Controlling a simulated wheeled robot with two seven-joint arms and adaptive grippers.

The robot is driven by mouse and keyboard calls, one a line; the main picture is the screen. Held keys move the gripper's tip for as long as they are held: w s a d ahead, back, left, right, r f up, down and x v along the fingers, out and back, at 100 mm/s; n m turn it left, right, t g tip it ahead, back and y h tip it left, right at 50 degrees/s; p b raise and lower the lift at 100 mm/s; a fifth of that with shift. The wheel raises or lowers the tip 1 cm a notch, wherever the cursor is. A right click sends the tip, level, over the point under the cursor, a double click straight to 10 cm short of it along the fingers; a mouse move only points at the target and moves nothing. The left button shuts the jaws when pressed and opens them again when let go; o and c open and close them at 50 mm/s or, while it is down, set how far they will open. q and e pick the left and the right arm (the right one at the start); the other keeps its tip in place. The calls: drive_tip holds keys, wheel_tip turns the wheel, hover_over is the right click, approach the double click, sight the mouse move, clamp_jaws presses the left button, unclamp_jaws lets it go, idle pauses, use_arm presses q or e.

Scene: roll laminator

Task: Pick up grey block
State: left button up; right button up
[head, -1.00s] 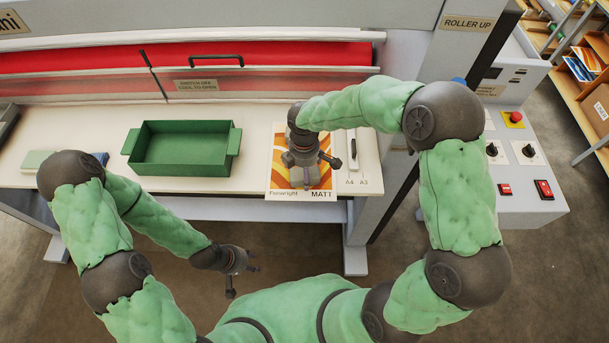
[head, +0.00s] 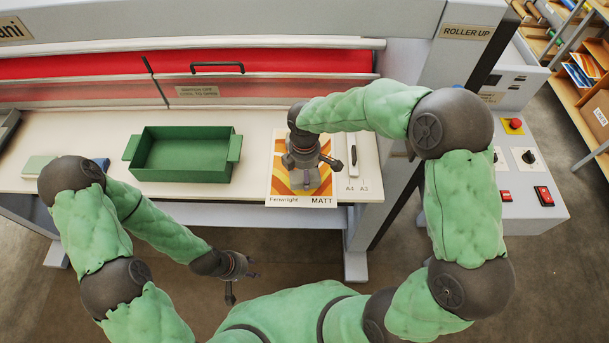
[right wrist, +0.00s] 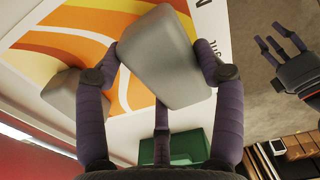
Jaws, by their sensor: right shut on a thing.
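The grey block (right wrist: 165,62) is a smooth, rounded-edge piece. In the right wrist view it sits between the dark fingers of my right gripper (right wrist: 168,68), which is shut on it. In the head view this gripper (head: 305,178) points down over the orange-striped sheet (head: 288,197), and the block is mostly hidden under it. I cannot tell whether the block touches the sheet. A second grey shape (right wrist: 62,95) shows behind a finger. My left gripper (head: 240,280) is empty with fingers spread, in front of the table; it also shows in the right wrist view (right wrist: 285,50).
A green tray (head: 180,176) stands left of the sheet on the white table (head: 255,120). A small slider marked A4 and A3 (head: 353,155) is just right of the sheet. The laminator's red roller (head: 290,62) lies behind, and a control panel (head: 520,205) at the right.

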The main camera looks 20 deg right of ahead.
drive_tip(key=s+a+r, duration=0.3)
drive_tip(key=a+r, duration=0.8)
drive_tip(key=a, duration=0.2)
drive_tip(key=shift+s+a, duration=0.2)
